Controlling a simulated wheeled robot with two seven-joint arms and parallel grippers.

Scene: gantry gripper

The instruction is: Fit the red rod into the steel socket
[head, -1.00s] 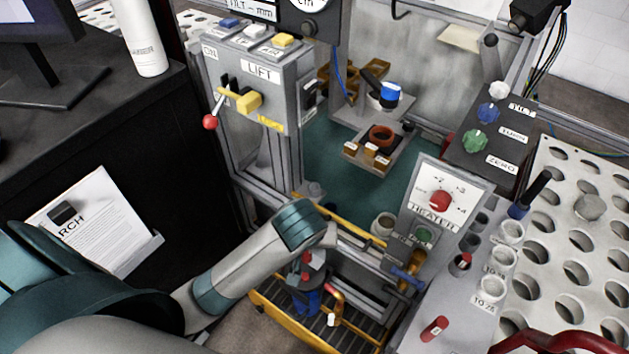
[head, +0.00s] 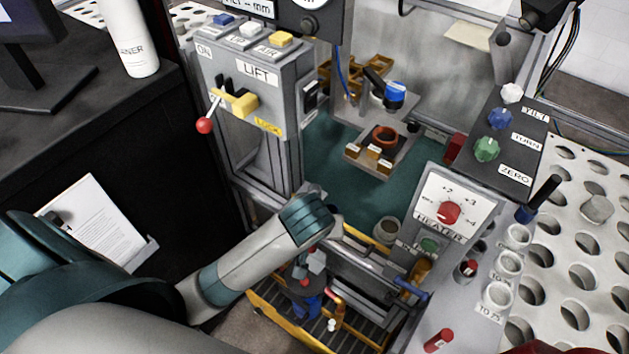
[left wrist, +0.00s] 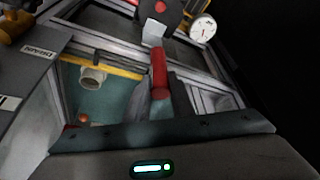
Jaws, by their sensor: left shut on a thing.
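My left gripper (head: 316,262) is low in the middle of the head view, partly hidden by my forearm and wrist. In the left wrist view a red rod (left wrist: 159,74) stands out between grey finger shapes, and my gripper is shut on it. The rod's far end meets a pale grey block. A pale round cup (left wrist: 92,78), open at the top, stands apart to the left of the rod. My right gripper is not in view.
The heater panel (head: 449,212) stands right of my wrist. The lift box (head: 255,90) with its red-knobbed lever stands at the back left. A short red cylinder (head: 438,340) lies at the front right. The green floor is largely clear.

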